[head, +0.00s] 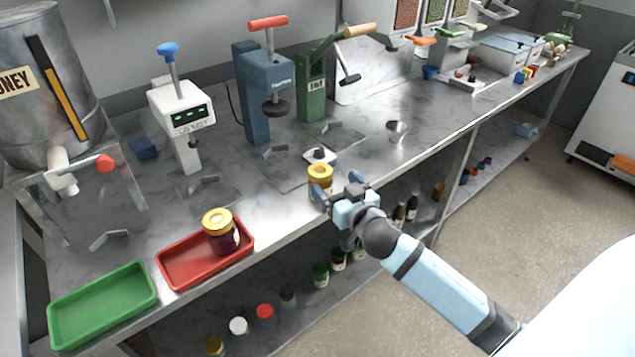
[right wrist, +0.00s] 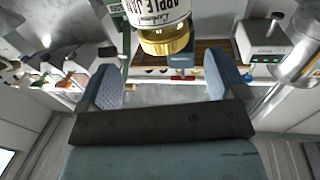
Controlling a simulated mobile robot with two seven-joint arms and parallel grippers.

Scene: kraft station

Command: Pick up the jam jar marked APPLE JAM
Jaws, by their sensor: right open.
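The jam jar marked APPLE JAM (right wrist: 158,15) shows at the top of the right wrist view, with its white label and gold lid; it looks inverted there and its far end is cut off. In the head view the jar (head: 320,176) stands upright near the bench's front edge, partly hidden by my right gripper. My right gripper (head: 338,190) is open at the jar's front right. In the right wrist view its fingers (right wrist: 162,72) are spread wide, with the jar beyond them and roughly centred between them; I cannot tell whether they touch it. My left gripper is not in view.
A red tray (head: 180,277) holds another gold-lidded jar (head: 220,232) with dark contents. A green tray (head: 105,303) lies left of it. Press-like machines, including a blue one (head: 262,90), stand behind. A metal cup (head: 397,131) is to the right.

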